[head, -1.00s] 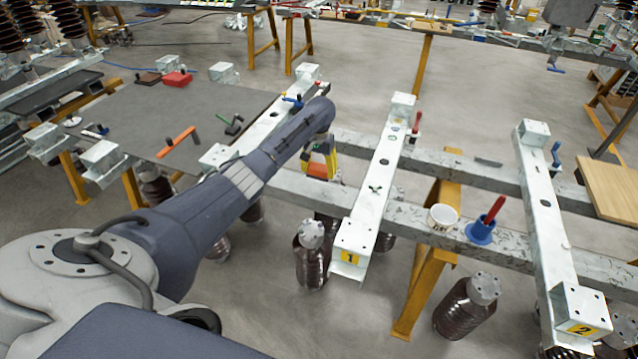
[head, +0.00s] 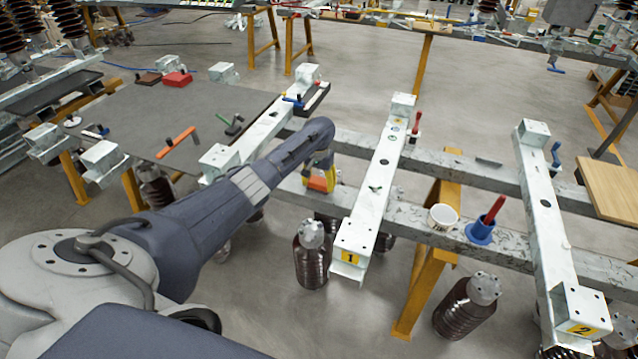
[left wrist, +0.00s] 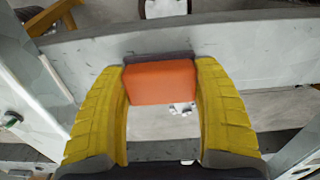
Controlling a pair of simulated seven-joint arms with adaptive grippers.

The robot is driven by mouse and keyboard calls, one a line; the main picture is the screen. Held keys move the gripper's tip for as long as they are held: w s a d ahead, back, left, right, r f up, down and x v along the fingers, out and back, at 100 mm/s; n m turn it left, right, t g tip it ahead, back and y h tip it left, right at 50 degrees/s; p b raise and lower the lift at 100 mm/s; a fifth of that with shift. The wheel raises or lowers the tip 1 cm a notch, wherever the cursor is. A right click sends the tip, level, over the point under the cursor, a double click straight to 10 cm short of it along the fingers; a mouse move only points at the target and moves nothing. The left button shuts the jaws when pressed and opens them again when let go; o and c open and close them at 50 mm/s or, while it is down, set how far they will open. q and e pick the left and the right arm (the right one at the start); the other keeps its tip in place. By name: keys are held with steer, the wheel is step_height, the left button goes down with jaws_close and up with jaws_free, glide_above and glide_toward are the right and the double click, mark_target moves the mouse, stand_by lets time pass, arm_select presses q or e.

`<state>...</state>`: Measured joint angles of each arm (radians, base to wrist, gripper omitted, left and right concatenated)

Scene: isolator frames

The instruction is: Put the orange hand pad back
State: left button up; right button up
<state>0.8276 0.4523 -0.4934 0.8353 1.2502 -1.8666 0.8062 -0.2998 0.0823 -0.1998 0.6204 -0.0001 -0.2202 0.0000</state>
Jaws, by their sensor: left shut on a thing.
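The orange hand pad (left wrist: 161,82) is a block with a dark edge, held between the yellow fingers of my left gripper (left wrist: 161,90) in the left wrist view. In the head view the left gripper (head: 321,177) points down over the rails between the left beam and beam 1, and the orange pad (head: 316,184) shows low between its fingers. The pad is above the grey rail; any gap beneath it is unclear. My right gripper is not in view.
A grey table (head: 130,120) at the left carries a red pad (head: 177,79), a brown pad (head: 147,78) and an orange-handled tool (head: 177,142). A dark narrow tray (head: 316,99) lies beside the left beam. A white cup (head: 442,217) and a blue holder (head: 481,231) stand on the front rail.

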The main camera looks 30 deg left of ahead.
mark_target(319, 181)
arm_select(q)
steer(key=shift+f, duration=0.15)
steer(key=o, duration=1.2)
step_height(319, 181, up, 12)
steer(key=shift+r, duration=0.15)
